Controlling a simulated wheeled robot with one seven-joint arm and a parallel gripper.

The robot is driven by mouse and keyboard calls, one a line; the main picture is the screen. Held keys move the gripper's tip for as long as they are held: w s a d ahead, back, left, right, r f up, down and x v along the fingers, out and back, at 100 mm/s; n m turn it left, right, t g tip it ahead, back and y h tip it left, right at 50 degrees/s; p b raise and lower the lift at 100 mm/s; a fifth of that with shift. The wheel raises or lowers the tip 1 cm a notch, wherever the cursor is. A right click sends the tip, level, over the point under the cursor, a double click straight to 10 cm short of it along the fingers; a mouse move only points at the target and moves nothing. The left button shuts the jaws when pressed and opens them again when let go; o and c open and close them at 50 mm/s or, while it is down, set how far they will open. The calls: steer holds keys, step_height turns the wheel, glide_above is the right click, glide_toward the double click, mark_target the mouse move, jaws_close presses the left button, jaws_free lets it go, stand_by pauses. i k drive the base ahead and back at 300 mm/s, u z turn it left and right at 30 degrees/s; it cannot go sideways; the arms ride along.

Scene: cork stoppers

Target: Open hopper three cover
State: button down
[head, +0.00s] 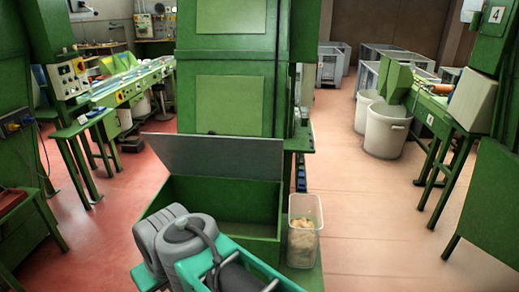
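A green box-shaped hopper (232,193) stands in front of a tall green machine in the head view. A flat grey cover (215,155) stands raised along its back edge, and the inside of the hopper shows. No number three can be read on it. My arm, in grey and teal, fills the bottom middle and hides the hopper's front left part. I cannot make out my gripper's fingers in this view.
A clear container (304,228) with light brown pieces stands right of the hopper. The tall green machine (233,105) rises behind. White bins (386,130) and a green bench stand at the right. A control bench (120,85) is at the left. Floor on both sides is open.

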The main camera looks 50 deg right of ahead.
mark_target(211, 155)
steer(key=z, duration=0.5)
steer(key=k, duration=1.2)
steer(key=u, duration=0.2)
steer(key=i, duration=0.65)
steer(key=u, duration=0.85)
steer(key=i, duration=0.85)
steer(key=z, duration=0.65)
steer(key=i, duration=0.55)
steer(key=z, duration=0.5)
